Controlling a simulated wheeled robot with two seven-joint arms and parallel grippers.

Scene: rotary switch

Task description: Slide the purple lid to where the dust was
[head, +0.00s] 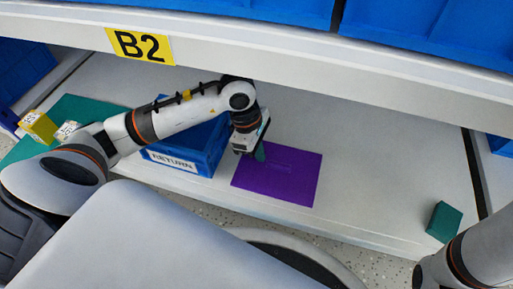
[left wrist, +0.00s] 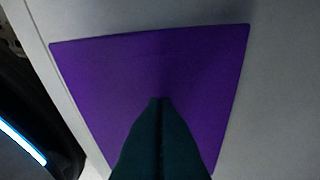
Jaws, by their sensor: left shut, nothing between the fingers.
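The purple lid (head: 298,182) is a flat sheet lying on the pale shelf, to the right of the blue RETURN box. A faint raised mark runs across its upper part. My left gripper (head: 260,156) is shut and empty, its dark green fingertips over the lid's upper left part. In the left wrist view the shut fingers (left wrist: 160,102) point onto the purple lid (left wrist: 110,75). I cannot tell whether they touch it. No dust shows in either view. My right arm enters at the lower right, with its gripper out of frame.
The blue RETURN box (head: 180,166) stands just left of the lid, partly behind my left arm. A teal block (head: 443,222) sits at the right near the shelf's front edge. A yellow block (head: 38,126) lies far left on a green mat (head: 85,108).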

